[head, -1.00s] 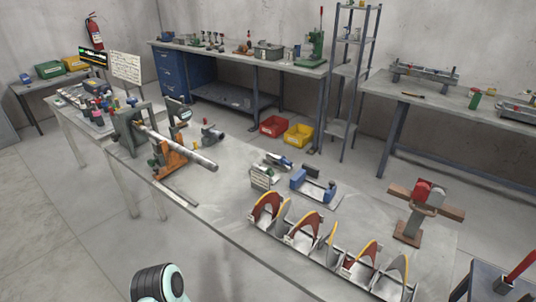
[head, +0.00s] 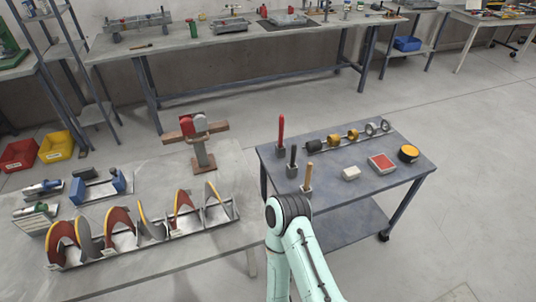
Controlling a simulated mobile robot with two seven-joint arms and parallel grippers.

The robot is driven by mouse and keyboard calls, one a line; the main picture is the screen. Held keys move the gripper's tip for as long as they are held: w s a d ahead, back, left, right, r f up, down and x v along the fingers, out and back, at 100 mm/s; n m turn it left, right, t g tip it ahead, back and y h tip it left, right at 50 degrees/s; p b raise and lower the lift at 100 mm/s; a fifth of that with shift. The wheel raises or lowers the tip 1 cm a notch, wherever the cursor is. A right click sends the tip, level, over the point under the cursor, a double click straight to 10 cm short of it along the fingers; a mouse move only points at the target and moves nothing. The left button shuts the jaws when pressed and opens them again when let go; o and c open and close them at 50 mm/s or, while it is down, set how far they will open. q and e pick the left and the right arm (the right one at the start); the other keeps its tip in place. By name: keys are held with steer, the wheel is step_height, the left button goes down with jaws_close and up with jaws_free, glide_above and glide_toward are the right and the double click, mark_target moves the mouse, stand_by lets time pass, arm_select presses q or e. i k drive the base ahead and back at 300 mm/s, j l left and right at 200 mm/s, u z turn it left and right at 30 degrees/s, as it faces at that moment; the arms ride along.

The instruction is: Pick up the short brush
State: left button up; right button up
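Three upright handles stand in small holders at the left end of a grey cart. One is a tall red handle (head: 281,130), one is a shorter black handle (head: 293,157), and one is a short tan handle (head: 308,174). These look like brushes or similar tools. I cannot tell for certain which is the short brush; the black and tan handles look shorter than the red one. One of my arms rises from the bottom edge, its dark joint in front of the cart's near left corner. Neither gripper shows.
Left is a bench (head: 150,178) with auger flights (head: 118,226). Open floor lies right.

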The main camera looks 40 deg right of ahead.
mark_target(294, 149)
steer(key=z, duration=1.7)
steer(key=i+l, duration=0.15)
steer(key=l, duration=0.2)
steer(key=i+l, duration=0.15)
steer(key=l, duration=0.15)
steer(key=l+u, duration=0.15)
steer(key=u, duration=0.2)
steer(key=i+l+u, duration=0.1)
steer(key=u, duration=0.3)
steer(key=l+u, duration=0.35)
steer(key=j, duration=0.05)
